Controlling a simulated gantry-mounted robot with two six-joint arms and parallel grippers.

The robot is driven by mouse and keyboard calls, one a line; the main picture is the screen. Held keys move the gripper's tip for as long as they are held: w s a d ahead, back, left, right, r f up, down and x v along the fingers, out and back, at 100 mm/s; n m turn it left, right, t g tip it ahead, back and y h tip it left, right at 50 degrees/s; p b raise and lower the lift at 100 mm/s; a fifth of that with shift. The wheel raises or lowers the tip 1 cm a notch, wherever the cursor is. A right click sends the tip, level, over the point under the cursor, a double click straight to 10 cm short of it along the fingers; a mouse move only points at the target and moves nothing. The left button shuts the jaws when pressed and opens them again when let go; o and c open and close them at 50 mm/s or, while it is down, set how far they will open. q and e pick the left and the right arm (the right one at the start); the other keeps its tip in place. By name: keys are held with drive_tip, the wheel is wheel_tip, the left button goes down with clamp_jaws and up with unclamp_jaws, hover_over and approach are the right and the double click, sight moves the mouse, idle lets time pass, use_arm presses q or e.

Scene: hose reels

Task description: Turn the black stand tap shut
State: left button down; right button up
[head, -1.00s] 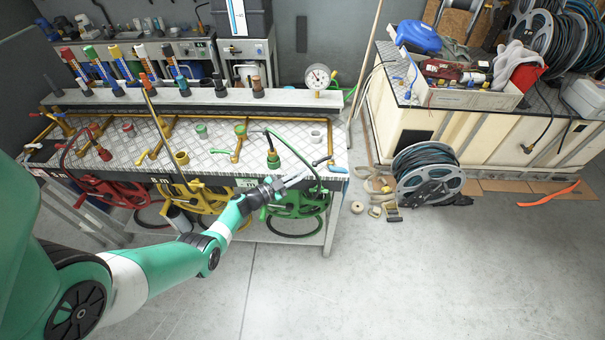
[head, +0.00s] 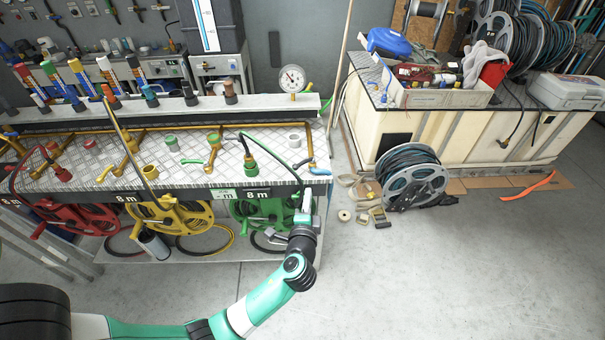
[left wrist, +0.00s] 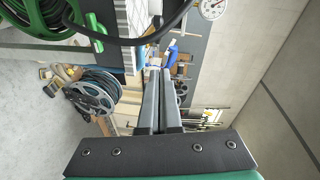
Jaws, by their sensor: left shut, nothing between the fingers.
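The tap with a black lever (head: 302,163) stands at the right end of the tread-plate bench, beside a blue handle (head: 319,171). I take it for the black stand tap; its exact lever angle is too small to tell. My left gripper (head: 306,198) is in front of the bench's right end, nearer to me than the tap, and appears apart from it. In the left wrist view its two long grey fingers (left wrist: 161,76) are together with nothing between them. The tap cannot be made out clearly there. My right gripper is not in view.
A black hose (left wrist: 130,41) arches close by in the left wrist view. The green hose reel (head: 262,208) hangs under the bench near my gripper. A pressure gauge (head: 293,79) stands behind. A loose hose reel (head: 414,177) sits on the floor to the right. Floor in front is clear.

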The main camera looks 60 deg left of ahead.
use_arm(q)
drive_tip(key=b, duration=0.3)
approach(304, 163)
drive_tip(key=w, duration=0.4)
drive_tip(key=shift+s+a+f, duration=0.15)
drive_tip(key=shift+a, duration=0.6)
drive_tip(key=shift+s+a+f, duration=0.2)
drive_tip(key=shift+a, duration=0.6)
drive_tip(key=shift+s+a+f, duration=0.15)
drive_tip(key=shift+a, duration=0.6)
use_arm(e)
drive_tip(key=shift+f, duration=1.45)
